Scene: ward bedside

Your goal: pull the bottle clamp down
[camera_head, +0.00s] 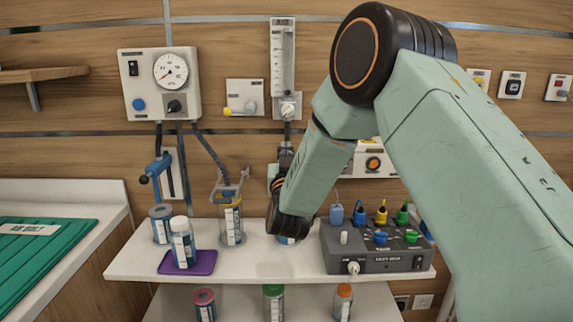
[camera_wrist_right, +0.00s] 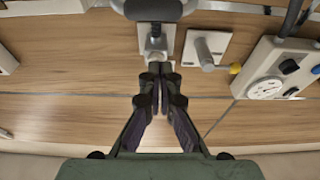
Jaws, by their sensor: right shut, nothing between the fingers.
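A grey clamp-like bracket (camera_head: 230,184) sits at the mouth of a clear bottle (camera_head: 231,222) on the white shelf. I cannot tell for sure which is the bottle clamp. My right gripper (camera_head: 285,150) points up, just below the wall flowmeter (camera_head: 283,60), right of both clamps. In the wrist view my right gripper (camera_wrist_right: 158,72) is shut and empty, its tips close to a metal fitting (camera_wrist_right: 156,40). My left gripper is not in view.
A gauge box (camera_head: 160,84) and a valve plate (camera_head: 244,98) are on the wall. A grey device with coloured plugs (camera_head: 375,262) stands right on the shelf. The shelf's front middle is clear.

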